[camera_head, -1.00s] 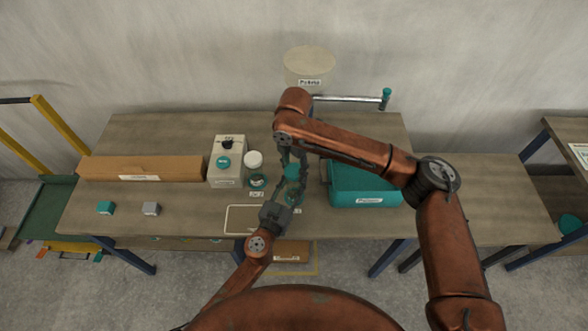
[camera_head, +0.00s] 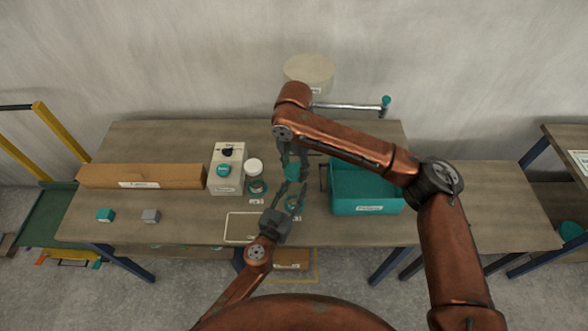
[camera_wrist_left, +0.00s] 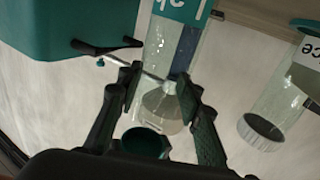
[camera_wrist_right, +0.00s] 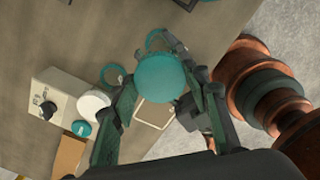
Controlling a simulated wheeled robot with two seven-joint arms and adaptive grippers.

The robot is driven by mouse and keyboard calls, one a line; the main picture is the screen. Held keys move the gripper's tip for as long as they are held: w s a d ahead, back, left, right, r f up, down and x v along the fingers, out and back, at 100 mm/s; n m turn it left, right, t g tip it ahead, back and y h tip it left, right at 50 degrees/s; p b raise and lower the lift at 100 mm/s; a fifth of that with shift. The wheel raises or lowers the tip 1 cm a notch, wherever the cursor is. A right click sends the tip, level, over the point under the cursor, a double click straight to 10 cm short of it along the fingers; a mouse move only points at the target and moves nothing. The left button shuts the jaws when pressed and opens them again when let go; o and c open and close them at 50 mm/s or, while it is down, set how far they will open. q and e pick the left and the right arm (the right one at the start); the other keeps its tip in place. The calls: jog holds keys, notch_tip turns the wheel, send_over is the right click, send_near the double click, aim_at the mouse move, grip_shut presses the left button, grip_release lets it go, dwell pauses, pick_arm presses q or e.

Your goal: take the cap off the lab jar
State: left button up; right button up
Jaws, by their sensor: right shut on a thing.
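The teal cap (camera_head: 291,171) is off the lab jar (camera_head: 294,205) and held above it, with a gap between them. My right gripper (camera_wrist_right: 158,85) is shut on the cap, whose round top (camera_wrist_right: 165,82) faces its camera. The jar is clear glass with a teal label (camera_wrist_left: 178,8). It stands upright on the bench, with its open mouth apart from the cap's underside (camera_wrist_left: 145,143). My left gripper (camera_head: 293,188) has one finger on each side of the jar. I cannot tell whether its fingers press on the glass.
A white-capped jar (camera_head: 254,166) and a cream box with a black knob (camera_head: 227,168) stand left of the lab jar. A teal bin (camera_head: 366,189) is close on the right. A long cardboard box (camera_head: 140,176) lies farther left. The front left bench is mostly clear.

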pick_arm(q)
jog(key=o, duration=0.5)
jog(key=shift+s, duration=0.1)
